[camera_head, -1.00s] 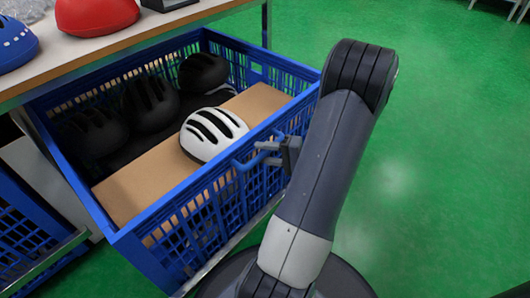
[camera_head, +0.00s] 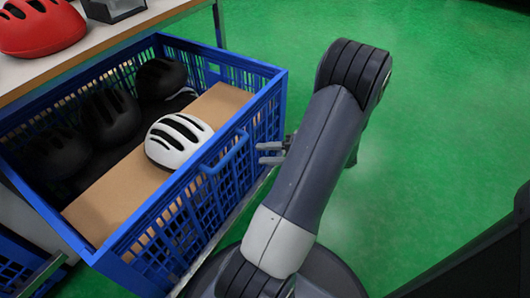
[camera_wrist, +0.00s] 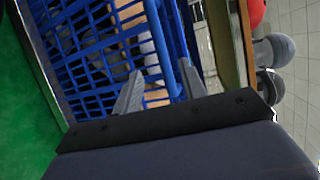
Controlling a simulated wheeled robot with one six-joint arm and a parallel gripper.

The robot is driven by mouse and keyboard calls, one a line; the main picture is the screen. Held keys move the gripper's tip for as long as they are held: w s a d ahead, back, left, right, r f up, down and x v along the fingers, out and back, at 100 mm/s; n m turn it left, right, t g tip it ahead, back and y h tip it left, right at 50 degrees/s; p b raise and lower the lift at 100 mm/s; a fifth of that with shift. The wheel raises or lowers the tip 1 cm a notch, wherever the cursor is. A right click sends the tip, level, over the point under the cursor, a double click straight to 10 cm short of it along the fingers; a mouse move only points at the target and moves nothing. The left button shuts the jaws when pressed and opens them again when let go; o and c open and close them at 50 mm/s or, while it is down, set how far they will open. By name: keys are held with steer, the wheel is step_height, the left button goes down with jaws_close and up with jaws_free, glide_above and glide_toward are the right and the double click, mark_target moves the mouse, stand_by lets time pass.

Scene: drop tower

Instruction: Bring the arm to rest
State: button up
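My gripper (camera_head: 271,153) is in front of the blue crate's near side, to the right of the crate's handle (camera_head: 225,152). A gap shows between it and the handle. In the wrist view, the two grey fingers of my gripper (camera_wrist: 160,90) stand apart, with nothing held between them. The blue mesh wall of the crate (camera_wrist: 95,50) lies beyond them. My arm is bent, with its elbow raised at the right of the crate in the head view, and it hides part of the gripper.
The blue crate (camera_head: 265,100) holds a white helmet (camera_head: 179,141), several black helmets (camera_head: 108,118) and a cardboard piece (camera_head: 110,195). A table (camera_head: 110,42) above bears a red helmet (camera_head: 42,28). Green floor (camera_head: 450,110) is open to the right.

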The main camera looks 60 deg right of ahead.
mark_target(234, 154)
steer(key=b+x, duration=0.3)
steer(key=x, duration=0.7)
steer(key=shift+w+a, duration=0.2)
steer(key=shift+w, duration=0.6)
